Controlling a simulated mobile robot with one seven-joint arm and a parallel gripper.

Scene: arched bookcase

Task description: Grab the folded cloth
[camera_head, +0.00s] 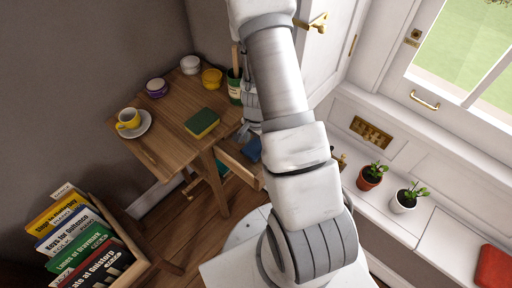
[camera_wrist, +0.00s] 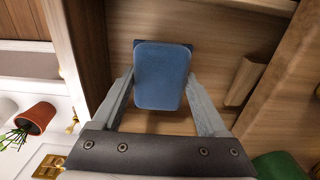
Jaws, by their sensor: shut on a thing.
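The folded cloth (camera_wrist: 162,75) is blue with rounded corners and lies between my gripper's fingers in the wrist view. My gripper (camera_wrist: 161,82) is shut on it, one finger against each side. In the head view a bit of the blue cloth (camera_head: 252,149) shows beside my arm, by the open wooden drawer (camera_head: 240,167). Most of my gripper is hidden behind my arm there. Wooden surfaces surround the cloth in the wrist view; I cannot tell whether it still touches the one below.
The wooden table (camera_head: 170,135) holds a yellow cup (camera_head: 128,118) on a saucer, a green-yellow sponge (camera_head: 202,123), and small bowls. Two potted plants (camera_head: 371,176) stand on the white ledge at right. A crate of books (camera_head: 130,250) stands at lower left.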

